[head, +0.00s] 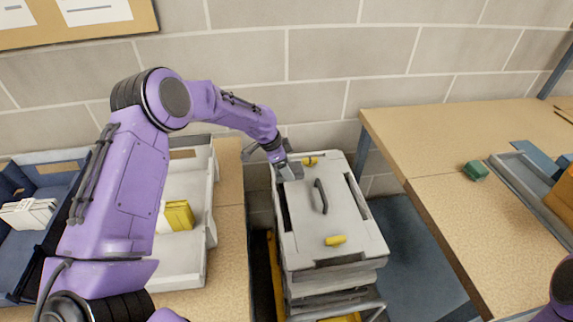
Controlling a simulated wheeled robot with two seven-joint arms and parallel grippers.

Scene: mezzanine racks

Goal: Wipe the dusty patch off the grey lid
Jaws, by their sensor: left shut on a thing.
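The grey lid (345,214) lies on top of a stack of grey crates in the gap between two benches. It has a dark handle (321,196) in its middle and yellow latches at its far (311,161) and near (335,240) ends. My left gripper (285,163) is at the lid's far left corner. It is shut on a small grey block (292,172), which is at or just above the lid's surface; contact is hard to tell. I cannot make out a dusty patch. My right gripper is not in view; only part of my right arm shows at bottom right.
The left bench holds a white tray (211,220) with a yellow item (179,215), and a dark blue bin at far left. The right bench (440,150) holds a green block (476,170) and a tray at its right. A block wall stands behind.

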